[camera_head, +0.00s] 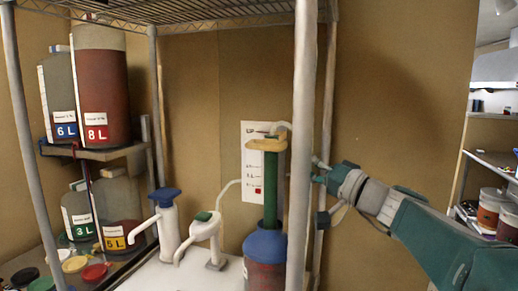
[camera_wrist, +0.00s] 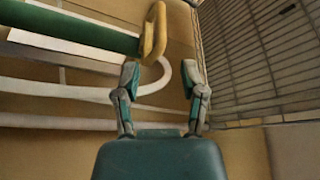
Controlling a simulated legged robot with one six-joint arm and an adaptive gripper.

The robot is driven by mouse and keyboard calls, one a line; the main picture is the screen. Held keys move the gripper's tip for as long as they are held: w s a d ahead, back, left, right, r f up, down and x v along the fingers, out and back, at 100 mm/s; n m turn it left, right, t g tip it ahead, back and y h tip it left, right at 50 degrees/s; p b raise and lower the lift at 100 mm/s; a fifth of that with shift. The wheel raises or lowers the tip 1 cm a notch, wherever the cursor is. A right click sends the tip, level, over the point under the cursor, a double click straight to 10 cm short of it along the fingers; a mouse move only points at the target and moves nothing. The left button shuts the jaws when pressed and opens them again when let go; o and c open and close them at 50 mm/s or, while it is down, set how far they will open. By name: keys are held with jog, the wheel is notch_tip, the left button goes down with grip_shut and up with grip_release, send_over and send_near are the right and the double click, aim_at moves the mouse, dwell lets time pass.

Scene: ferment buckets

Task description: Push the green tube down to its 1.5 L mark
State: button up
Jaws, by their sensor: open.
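The green tube (camera_head: 270,190) stands upright out of the blue-topped bucket (camera_head: 264,246), with a tan handle (camera_head: 266,145) across its top. A white scale card (camera_head: 252,180) with marks and a red square is behind it; its numbers are too small to read. My gripper (camera_head: 318,190) is to the right of the tube, apart from it, partly behind a rack post. In the wrist view my gripper (camera_wrist: 160,80) is open and empty. The tube (camera_wrist: 80,28) and its handle (camera_wrist: 154,32) lie beyond the fingertips, toward the upper left.
A rack post (camera_head: 302,120) rises in front, just right of the tube. White pump dispensers (camera_head: 204,238) stand left of the bucket. Containers marked 8 L (camera_head: 100,90) and 6 L (camera_head: 62,100) sit on the left shelf. A wire shelf (camera_head: 180,10) hangs overhead.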

aim_at(267, 149)
jog(key=x, duration=1)
jog(key=shift+a, duration=0.4)
jog(key=shift+d, duration=0.55)
jog(key=shift+a, duration=0.1)
grip_shut()
jog(key=shift+a, duration=0.1)
